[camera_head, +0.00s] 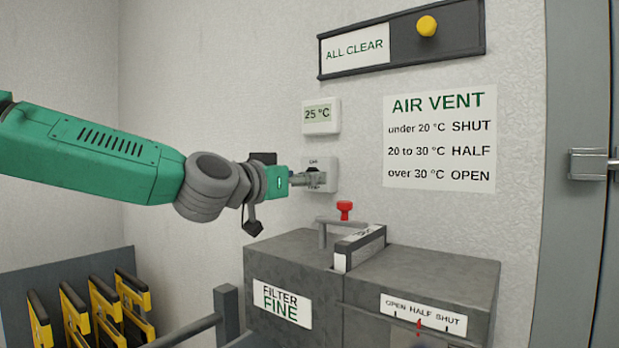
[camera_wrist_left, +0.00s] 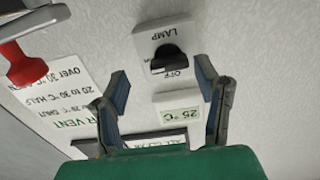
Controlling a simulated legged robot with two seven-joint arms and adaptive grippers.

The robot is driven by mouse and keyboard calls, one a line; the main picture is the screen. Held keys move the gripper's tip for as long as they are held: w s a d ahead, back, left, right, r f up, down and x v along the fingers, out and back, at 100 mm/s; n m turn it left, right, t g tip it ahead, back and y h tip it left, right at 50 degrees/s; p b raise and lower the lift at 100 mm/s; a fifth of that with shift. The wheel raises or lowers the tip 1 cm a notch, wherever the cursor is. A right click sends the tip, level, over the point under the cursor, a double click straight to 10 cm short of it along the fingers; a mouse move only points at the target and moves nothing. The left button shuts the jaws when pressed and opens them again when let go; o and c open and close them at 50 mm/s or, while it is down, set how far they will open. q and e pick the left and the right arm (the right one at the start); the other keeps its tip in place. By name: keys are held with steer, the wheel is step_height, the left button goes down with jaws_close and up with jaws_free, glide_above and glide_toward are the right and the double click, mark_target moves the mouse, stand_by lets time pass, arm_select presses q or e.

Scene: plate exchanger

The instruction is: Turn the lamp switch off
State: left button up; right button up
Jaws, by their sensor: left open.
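The lamp switch is a white wall plate with a black knob. In the head view the plate (camera_head: 332,169) is partly hidden behind my left gripper (camera_head: 308,179). In the left wrist view, which is upside down, the knob (camera_wrist_left: 166,60) sits between the printed words LAMP and OFF; I cannot tell its exact setting. My left gripper (camera_wrist_left: 163,84) is open with nothing between its fingers. Its fingertips point at the wall, and the knob shows ahead of the gap between them. I cannot tell whether they touch it. My right gripper is not in view.
A 25 °C display (camera_head: 320,115) is just above the switch. An AIR VENT sign (camera_head: 440,140) hangs to the right. Below are a red knob (camera_head: 344,208) and a grey filter box (camera_head: 290,260). Yellow-and-black parts (camera_head: 105,305) stand in a rack at lower left.

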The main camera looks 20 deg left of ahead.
arm_select(q)
steer(key=shift+w+a+f, duration=0.1)
steer(key=shift+w+a, duration=0.25)
steer(key=shift+w, duration=0.3)
steer(key=shift+w+a, duration=0.3)
steer(key=shift+w, duration=0.3)
steer(key=shift+s+d, duration=0.1)
steer(key=shift+d, duration=0.3)
steer(key=c, duration=0.8)
steer(key=shift+d, duration=0.25)
steer(key=c, duration=0.3)
steer(key=shift+c, duration=0.2)
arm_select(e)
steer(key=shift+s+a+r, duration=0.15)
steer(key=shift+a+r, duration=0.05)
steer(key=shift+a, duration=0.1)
